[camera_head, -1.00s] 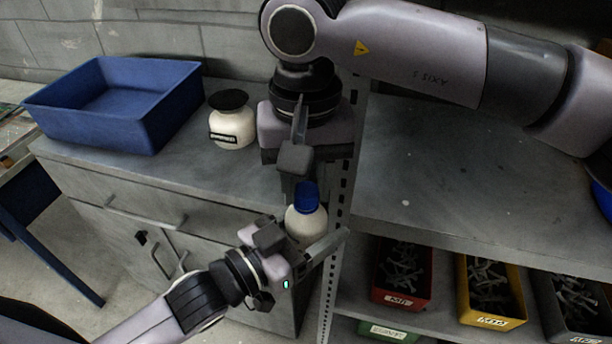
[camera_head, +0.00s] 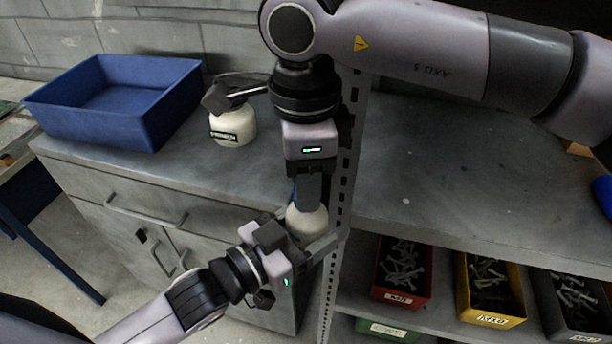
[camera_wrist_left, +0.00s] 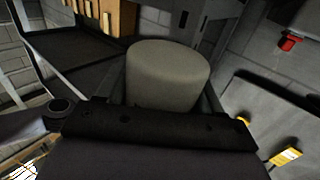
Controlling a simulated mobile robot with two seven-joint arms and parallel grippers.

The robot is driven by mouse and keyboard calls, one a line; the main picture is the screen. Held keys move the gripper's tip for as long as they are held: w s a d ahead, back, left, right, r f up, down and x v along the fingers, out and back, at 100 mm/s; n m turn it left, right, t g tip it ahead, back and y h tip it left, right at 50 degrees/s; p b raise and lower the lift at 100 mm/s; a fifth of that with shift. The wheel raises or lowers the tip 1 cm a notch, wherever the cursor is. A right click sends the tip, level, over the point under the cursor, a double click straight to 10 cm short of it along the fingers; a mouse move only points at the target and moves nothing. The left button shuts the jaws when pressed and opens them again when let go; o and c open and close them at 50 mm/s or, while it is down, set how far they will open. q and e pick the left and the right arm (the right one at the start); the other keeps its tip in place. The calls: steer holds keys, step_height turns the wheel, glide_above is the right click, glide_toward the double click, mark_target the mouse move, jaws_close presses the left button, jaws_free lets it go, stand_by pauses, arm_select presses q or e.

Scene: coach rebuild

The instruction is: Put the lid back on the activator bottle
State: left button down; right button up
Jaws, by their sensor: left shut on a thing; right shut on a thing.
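A white activator bottle (camera_head: 307,221) is held in my left gripper (camera_head: 306,243) in front of the bench edge. Its pale cylindrical body also shows between the fingers in the left wrist view (camera_wrist_left: 167,78). The blue lid (camera_head: 294,194) is at the top of the bottle, mostly hidden behind the dark fingers of my right gripper (camera_head: 306,197). My right gripper points down from above and is shut on the lid. Lid and bottle neck look in line, but whether the lid is seated cannot be told.
A blue tray (camera_head: 110,120) lies at the left. A perforated post (camera_head: 342,200) is close behind the grippers. Red (camera_head: 402,295) and yellow (camera_head: 490,317) bins sit on the right shelf.

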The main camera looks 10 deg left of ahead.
steer(key=m, duration=0.9)
steer(key=shift+m, duration=0.4)
steer(key=m, duration=0.4)
steer(key=shift+m, duration=0.3)
steer(key=m, duration=0.3)
steer(key=o, duration=1)
steer(key=shift+r, duration=2.25)
